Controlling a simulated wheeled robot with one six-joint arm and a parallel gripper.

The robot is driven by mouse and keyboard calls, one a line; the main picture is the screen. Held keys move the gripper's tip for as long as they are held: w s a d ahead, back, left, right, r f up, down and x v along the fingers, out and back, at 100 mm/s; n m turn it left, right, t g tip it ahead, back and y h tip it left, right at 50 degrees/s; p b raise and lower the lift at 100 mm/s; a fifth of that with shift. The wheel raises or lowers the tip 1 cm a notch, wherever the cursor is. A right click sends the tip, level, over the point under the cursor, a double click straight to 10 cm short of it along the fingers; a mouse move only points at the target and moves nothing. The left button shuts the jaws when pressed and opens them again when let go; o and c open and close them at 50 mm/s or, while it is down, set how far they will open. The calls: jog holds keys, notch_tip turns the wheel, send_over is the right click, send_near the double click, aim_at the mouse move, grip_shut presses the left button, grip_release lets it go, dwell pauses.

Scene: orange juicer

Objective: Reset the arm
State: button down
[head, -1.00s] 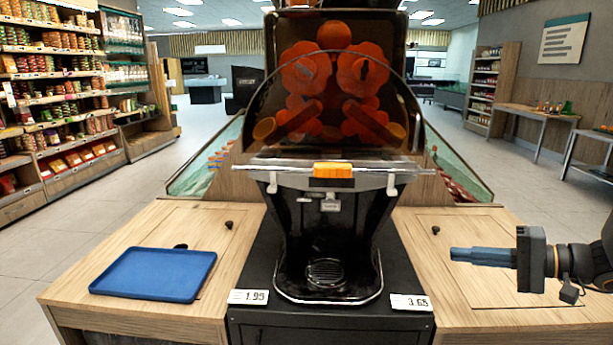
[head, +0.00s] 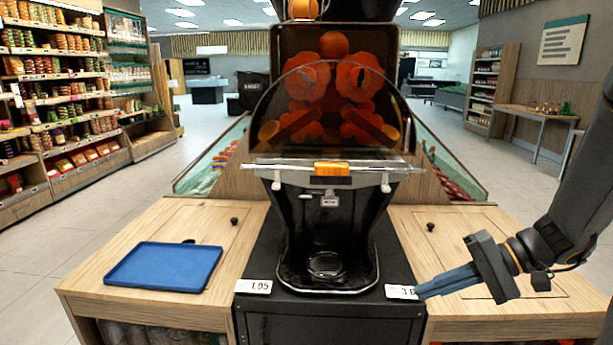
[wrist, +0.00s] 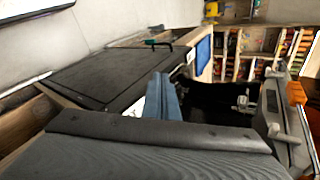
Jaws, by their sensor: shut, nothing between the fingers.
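My gripper (head: 422,291) is at the right in the head view, above the right wooden counter (head: 400,222). Its blue fingers point left and slightly down and are together, with nothing between them. The fingertips overlap the right price tag in the picture. The orange juicer (head: 330,215) stands in the middle on a black cabinet (head: 330,325), with oranges behind its clear cover. In the wrist view the blue fingers (wrist: 163,98) show near the middle, with the juicer's front (wrist: 285,120) at the right.
A blue tray (head: 165,268) lies on the left counter (head: 225,215). A left price tag (head: 254,286) and right price tag (head: 402,292) are on the cabinet's front edge. Shelves of goods (head: 65,100) stand at the left. Floor (head: 110,190) beside the counters is clear.

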jog(key=s+a+r+n+g+h+p, duration=0.1)
jog(key=s+a+n+h+p, duration=0.3)
jog(key=s+h, duration=0.7)
jog(key=shift+s+a+r+n+g, duration=0.3)
jog(key=shift+a+n+g, duration=0.3)
jog(key=shift+a, duration=0.3)
jog(key=shift+a, duration=0.15)
